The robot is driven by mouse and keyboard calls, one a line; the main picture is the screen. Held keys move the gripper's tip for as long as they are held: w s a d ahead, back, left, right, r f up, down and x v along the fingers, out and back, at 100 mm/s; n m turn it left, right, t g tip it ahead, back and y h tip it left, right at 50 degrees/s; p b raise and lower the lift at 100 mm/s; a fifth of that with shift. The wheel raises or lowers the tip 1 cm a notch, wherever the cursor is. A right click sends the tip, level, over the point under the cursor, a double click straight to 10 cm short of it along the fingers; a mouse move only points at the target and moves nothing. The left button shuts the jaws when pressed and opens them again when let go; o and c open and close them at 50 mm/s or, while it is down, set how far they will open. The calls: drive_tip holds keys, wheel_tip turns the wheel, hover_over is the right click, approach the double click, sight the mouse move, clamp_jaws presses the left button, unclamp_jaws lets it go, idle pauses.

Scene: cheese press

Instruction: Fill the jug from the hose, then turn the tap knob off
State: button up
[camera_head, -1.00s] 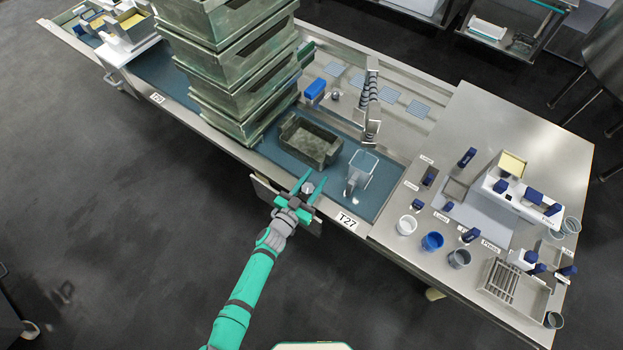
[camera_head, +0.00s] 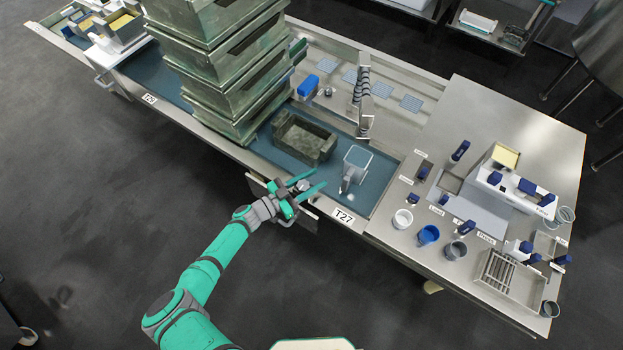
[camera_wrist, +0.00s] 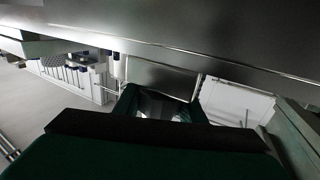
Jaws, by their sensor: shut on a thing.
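My gripper (camera_head: 312,180) is at the front edge of the sink bench, its two teal fingers on either side of a small grey tap knob (camera_head: 304,185). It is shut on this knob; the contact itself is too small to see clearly. In the wrist view my gripper (camera_wrist: 160,105) has a pale, shiny thing between its fingers. The clear jug (camera_head: 358,157) stands upright in the blue-floored basin, to the right of my gripper, handle toward the front. I cannot tell its water level. The ribbed grey hose (camera_head: 362,92) hangs behind the jug; no water stream is clear.
A dark green crate (camera_head: 304,138) lies in the basin left of the jug. A tall stack of green crates (camera_head: 232,70) stands farther left. The steel counter (camera_head: 480,110) at right holds cups and a white press. Open floor lies in front.

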sight(298, 190)
drive_tip(key=shift+w+a, duration=0.1)
drive_tip(key=shift+a, duration=0.25)
drive_tip(key=o, duration=1)
drive_tip(key=shift+d, duration=0.15)
drive_tip(key=v, duration=0.9)
drive_tip(key=shift+a, duration=0.35)
drive_tip(key=shift+s+a, duration=0.4)
drive_tip(key=shift+s, duration=0.2)
drive_tip(key=shift+a, duration=0.1)
